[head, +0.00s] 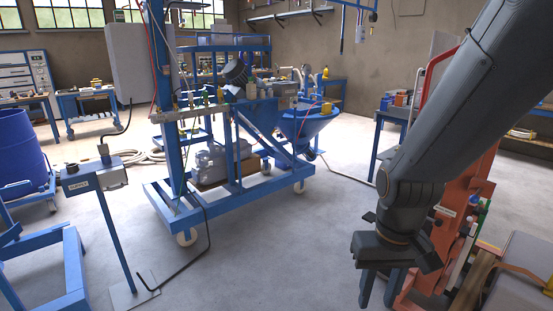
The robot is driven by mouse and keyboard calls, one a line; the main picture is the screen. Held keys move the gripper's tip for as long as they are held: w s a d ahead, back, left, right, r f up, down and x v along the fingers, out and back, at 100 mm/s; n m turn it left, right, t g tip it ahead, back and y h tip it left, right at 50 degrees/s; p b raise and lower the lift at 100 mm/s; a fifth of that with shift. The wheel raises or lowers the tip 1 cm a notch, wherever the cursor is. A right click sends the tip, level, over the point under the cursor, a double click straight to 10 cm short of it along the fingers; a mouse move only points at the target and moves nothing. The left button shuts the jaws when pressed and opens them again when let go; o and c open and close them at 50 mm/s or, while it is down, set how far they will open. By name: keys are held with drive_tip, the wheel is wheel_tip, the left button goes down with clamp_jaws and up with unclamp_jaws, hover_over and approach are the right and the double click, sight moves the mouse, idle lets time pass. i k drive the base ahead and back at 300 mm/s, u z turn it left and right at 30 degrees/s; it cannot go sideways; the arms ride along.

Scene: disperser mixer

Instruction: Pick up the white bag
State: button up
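My gripper (381,289) hangs at the lower right, pointing down. Its two fingers are apart with nothing visible between them. No object is clearly a white bag. A pale grey, flat-topped thing (522,272) is cut off at the lower right corner, to the right of my gripper and apart from it. It may be a bag, but I cannot tell. A pale grey lumpy thing (212,162) sits low on the blue mixer frame (225,200), far left of my gripper. I cannot tell what it is either.
An orange-red upright frame (462,225) stands close to the right of my gripper. A blue drum (20,150) and a control box on a post (92,178) stand at left. A blue funnel (305,125) is at mid-room. The grey floor (290,250) left of my gripper is clear.

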sight(220, 25)
drive_tip(key=z, duration=0.25)
drive_tip(key=i, duration=2.3)
drive_tip(key=u, duration=0.65)
drive_tip(key=i, duration=1.45)
drive_tip(key=u, duration=0.45)
